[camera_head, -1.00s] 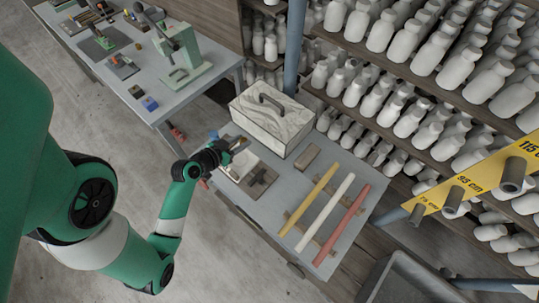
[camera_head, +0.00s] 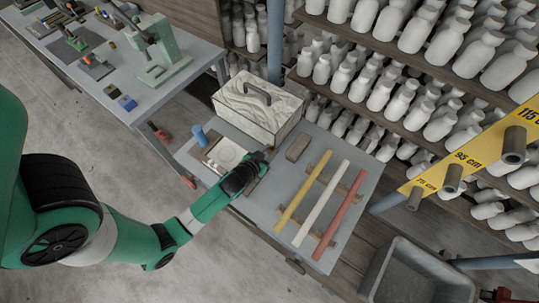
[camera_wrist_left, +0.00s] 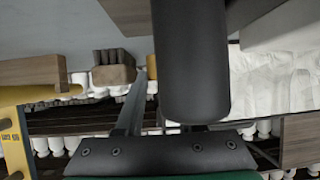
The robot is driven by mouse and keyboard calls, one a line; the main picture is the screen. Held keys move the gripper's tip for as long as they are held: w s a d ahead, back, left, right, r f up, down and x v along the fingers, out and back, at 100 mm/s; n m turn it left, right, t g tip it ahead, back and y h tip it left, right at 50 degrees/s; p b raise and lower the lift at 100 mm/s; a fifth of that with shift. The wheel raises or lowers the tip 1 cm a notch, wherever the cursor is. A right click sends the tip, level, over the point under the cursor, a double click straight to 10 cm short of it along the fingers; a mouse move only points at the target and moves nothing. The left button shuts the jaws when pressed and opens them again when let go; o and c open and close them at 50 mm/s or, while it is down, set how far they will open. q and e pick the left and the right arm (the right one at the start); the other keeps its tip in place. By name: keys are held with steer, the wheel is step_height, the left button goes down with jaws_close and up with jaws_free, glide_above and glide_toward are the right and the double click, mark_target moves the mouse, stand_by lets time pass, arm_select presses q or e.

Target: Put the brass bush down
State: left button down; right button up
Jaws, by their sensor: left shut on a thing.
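My left gripper (camera_head: 246,174) is over the near table, beside a pale square plate with a round mark (camera_head: 226,153). A large dark cylinder in front covers the other finger and part of the bush. In the head view the gripper hides the bush, so I cannot tell whether it touches anything below. My right gripper is not in view.
A marbled box with a handle (camera_head: 240,116) stands behind the gripper. A blue cylinder (camera_head: 199,135) stands left of the plate, and a brown block (camera_head: 297,147) lies to the right. Yellow (camera_head: 304,191), white (camera_head: 321,203) and red (camera_head: 338,214) rods lie on wooden rests farther right.

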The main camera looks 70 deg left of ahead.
arm_select(q)
steer(key=shift+f, duration=0.85)
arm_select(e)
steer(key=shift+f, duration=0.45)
arm_select(q)
steer(key=shift+f, duration=0.15)
steer(key=c, duration=0.5)
jaws_free()
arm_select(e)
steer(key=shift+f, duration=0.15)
arm_select(q)
steer(key=shift+r, duration=0.3)
steer(key=p+v, duration=0.1)
steer(key=v, duration=1.1)
steer(key=shift+s+f+p, duration=0.1)
steer(key=shift+p, duration=0.3)
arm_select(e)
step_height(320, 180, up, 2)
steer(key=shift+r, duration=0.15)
